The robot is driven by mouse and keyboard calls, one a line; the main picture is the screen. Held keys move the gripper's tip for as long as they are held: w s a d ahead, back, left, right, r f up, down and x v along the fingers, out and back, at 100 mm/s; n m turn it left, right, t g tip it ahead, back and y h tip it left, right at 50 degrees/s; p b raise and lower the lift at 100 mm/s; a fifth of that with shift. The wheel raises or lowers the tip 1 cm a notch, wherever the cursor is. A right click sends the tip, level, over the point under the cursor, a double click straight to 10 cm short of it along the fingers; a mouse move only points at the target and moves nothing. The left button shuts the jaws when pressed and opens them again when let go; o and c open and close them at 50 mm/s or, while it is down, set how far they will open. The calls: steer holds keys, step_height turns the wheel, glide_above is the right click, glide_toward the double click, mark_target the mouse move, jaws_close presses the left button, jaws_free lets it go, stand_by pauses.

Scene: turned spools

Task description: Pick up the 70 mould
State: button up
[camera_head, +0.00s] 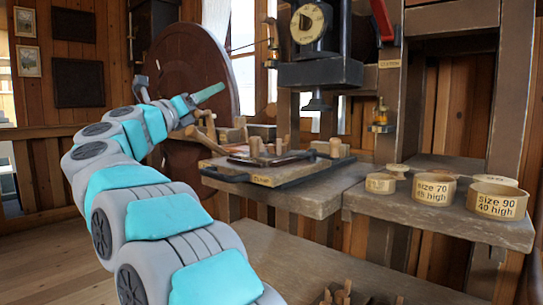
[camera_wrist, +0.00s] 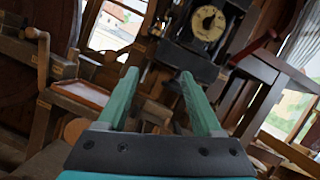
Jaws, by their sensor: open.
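The size 70 mould (camera_head: 434,190) is a tan ring labelled "size 70 45 high" on the right-hand wooden shelf in the head view. A wider ring labelled "size 90 40 high" (camera_head: 497,201) stands to its right, and a smaller ring (camera_head: 380,183) to its left. My gripper (camera_head: 216,90) is raised at the upper left in the head view, well apart from the moulds. In the wrist view its two green fingers (camera_wrist: 158,98) are spread with nothing between them. No mould can be made out in the wrist view.
A press with a round dial (camera_head: 308,23) stands above a bench (camera_head: 315,196) at the centre. A board with wooden pegs (camera_head: 275,170) lies on that bench. A lower table (camera_head: 300,265) holds small wooden pieces at its front. A large dark disc (camera_head: 190,60) stands behind my arm.

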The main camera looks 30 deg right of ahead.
mark_target(255, 139)
steer(key=s+f+m+g, duration=0.2)
steer(key=f+m+g, duration=0.1)
steer(key=s+d+f+m+g, duration=0.1)
steer(key=s+f+m+g, duration=0.1)
steer(key=f+m+g, duration=0.1)
steer(key=s+d+f+m+g+y, duration=0.1)
steer(key=s+f+m+g, duration=0.1)
steer(key=f+m+g, duration=0.1)
steer(key=shift+d+f, duration=0.25)
steer(key=shift+f, duration=0.15)
steer(key=shift+d, duration=0.35)
steer(key=shift+w+d+f+p, duration=0.15)
steer(key=shift+d+p, duration=0.05)
steer(key=shift+d, duration=0.95)
steer(key=shift+w+d+f+p, duration=0.1)
steer(key=shift+w+d+p, duration=0.15)
steer(key=shift+d, duration=0.95)
steer(key=shift+w+d+f+p, duration=0.1)
steer(key=shift+d+f+p, duration=0.1)
steer(key=shift+d, duration=0.95)
steer(key=shift+c, duration=0.3)
jaws_close()
steer(key=shift+r, duration=0.1)
